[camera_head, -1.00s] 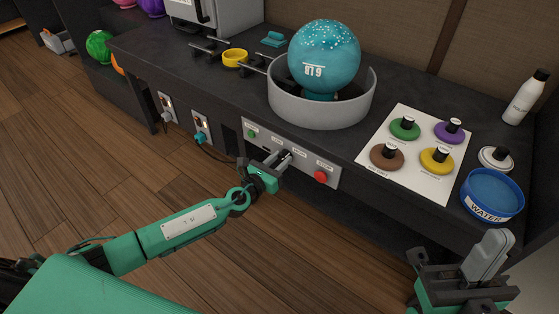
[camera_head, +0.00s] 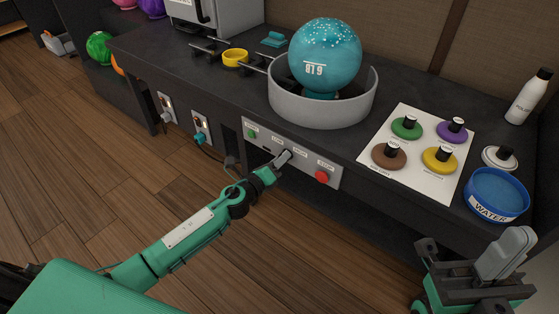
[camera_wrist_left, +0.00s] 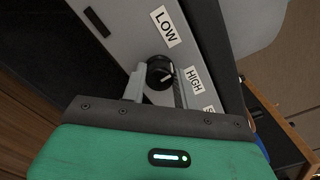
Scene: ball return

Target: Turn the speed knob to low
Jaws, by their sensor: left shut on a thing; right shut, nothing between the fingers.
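The speed knob (camera_wrist_left: 160,72) is black with a white pointer line. It shows in the left wrist view between the fingers of my left gripper (camera_wrist_left: 157,90), which is shut on it. The white LOW label (camera_wrist_left: 166,27) is above the knob in that view and the HIGH label (camera_wrist_left: 194,80) is to its right. The pointer line lies on the knob's lower right, on the HIGH side. In the head view, my left gripper (camera_head: 284,157) is at the grey control panel (camera_head: 310,165) and hides the knob. My right gripper (camera_head: 510,250) is shut and empty at lower right.
A green button (camera_head: 252,134) and a red button (camera_head: 322,176) flank my left gripper on the panel. Above, a teal ball (camera_head: 325,55) sits in a grey round bowl (camera_head: 322,107). A white board (camera_head: 437,177) with coloured discs and a blue water dish (camera_head: 497,190) are at right.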

